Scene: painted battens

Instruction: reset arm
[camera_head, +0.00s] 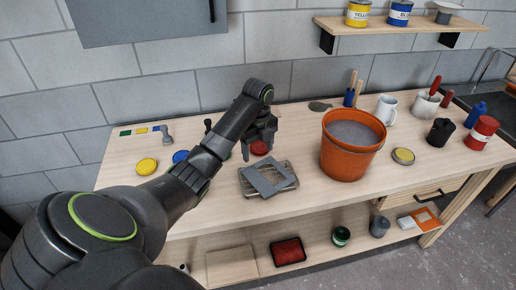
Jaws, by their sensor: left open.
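My left arm comes in from the lower left and reaches over the wooden workbench. My left gripper (261,143) points down with its fingers apart, just above or at a red round lid or disc (259,148). The fingers partly hide the disc, and I cannot tell whether they touch it. No item is seen held in the jaws. My right gripper does not show.
In front of the gripper lies a metal tray (246,185) with a grey frame on it. An orange bucket (348,160) stands close to the right. Yellow (146,166) and blue (180,156) discs lie left. A shelf (400,27) with cans hangs above right.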

